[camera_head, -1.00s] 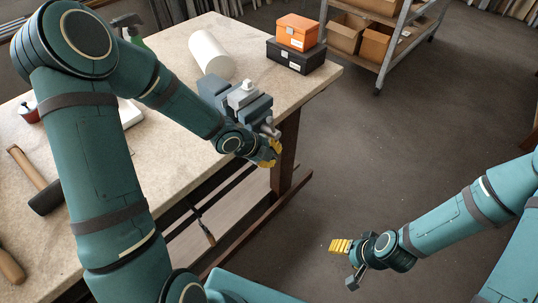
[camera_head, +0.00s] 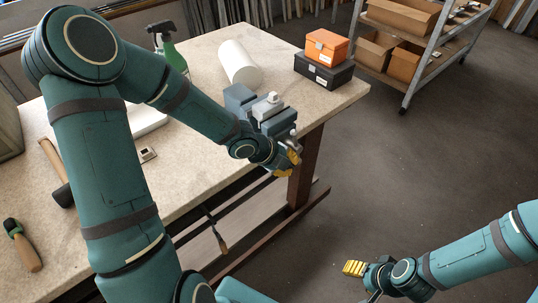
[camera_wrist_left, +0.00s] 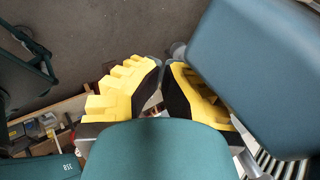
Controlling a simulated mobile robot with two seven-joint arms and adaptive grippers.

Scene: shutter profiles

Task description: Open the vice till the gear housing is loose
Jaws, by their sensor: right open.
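The blue-grey vice (camera_head: 240,98) sits at the table's front right edge. A light grey piece, apparently the gear housing (camera_head: 268,106), stands between its jaws. My left gripper (camera_head: 290,162) is at the vice's front, by the grey handle (camera_head: 294,141). In the left wrist view, its yellow fingers (camera_wrist_left: 163,88) are a little apart; a grey end (camera_wrist_left: 178,50) shows by their tips, and a blue block of the vice (camera_wrist_left: 260,75) fills the upper right. Whether they grip the handle is unclear. My right gripper (camera_head: 356,270) is open and empty, low over the floor.
On the table (camera_head: 350,93) stand a white cylinder (camera_head: 238,62), an orange box (camera_head: 326,46) on a black case (camera_head: 323,70), a spray bottle (camera_head: 172,50) and a hammer (camera_head: 50,160). A shelf cart (camera_head: 410,85) with cartons stands behind. The floor at right is clear.

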